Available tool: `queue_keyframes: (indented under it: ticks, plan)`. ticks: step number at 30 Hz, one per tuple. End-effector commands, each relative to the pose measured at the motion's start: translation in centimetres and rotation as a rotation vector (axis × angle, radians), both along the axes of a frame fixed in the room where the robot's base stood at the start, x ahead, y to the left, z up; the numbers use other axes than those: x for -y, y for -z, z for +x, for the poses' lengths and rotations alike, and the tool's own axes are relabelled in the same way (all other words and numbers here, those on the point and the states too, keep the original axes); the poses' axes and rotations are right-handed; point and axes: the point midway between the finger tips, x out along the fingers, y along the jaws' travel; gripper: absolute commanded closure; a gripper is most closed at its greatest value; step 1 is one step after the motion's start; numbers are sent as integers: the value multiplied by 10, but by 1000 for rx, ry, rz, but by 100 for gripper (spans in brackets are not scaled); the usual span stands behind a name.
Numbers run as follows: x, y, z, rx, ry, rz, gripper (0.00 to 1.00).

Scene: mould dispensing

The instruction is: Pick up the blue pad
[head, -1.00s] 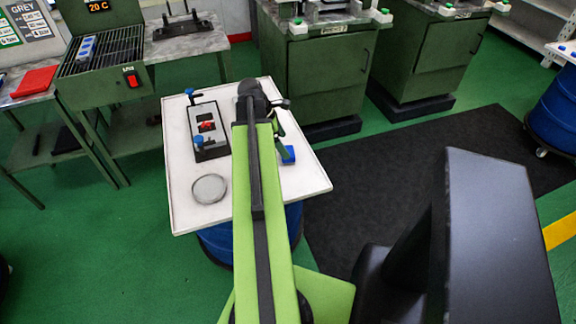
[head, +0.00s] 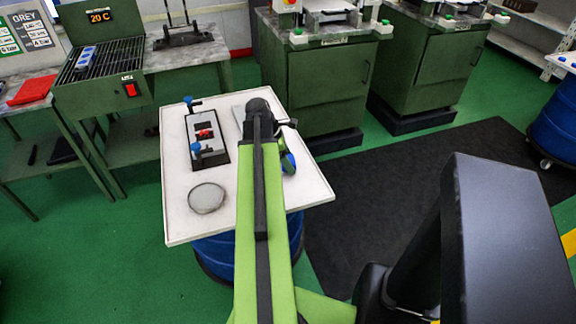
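A blue pad (head: 290,160) shows as a small blue patch on the right part of the white tabletop (head: 310,195). My green arm reaches over the table from below and hides much of the area around the pad. My gripper (head: 287,166) is at the pad, just right of the arm's dark end joint. Its green finger part overlaps the blue patch. The fingertips are too small and too covered to tell whether they are open or shut, or whether they touch the pad.
A dark-framed fixture (head: 219,153) with blue knobs and a red piece stands left of my arm. A round grey disc (head: 206,198) lies in front of it. Green cabinets (head: 325,90) stand behind the table. A green grill unit (head: 100,60) stands back left.

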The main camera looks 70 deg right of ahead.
Motion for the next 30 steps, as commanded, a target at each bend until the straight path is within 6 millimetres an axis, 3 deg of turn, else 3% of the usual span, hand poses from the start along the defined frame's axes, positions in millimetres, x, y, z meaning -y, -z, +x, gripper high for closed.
queue_keyframes:
  ticks: [1,10,20,30]
  plan:
    - [0,0,0,0,0,0,41]
    - [0,0,0,0,1,0,79]
    - [0,-7,0,0,0,0,79]
    - [-6,-53,2,0,-9,0,79]
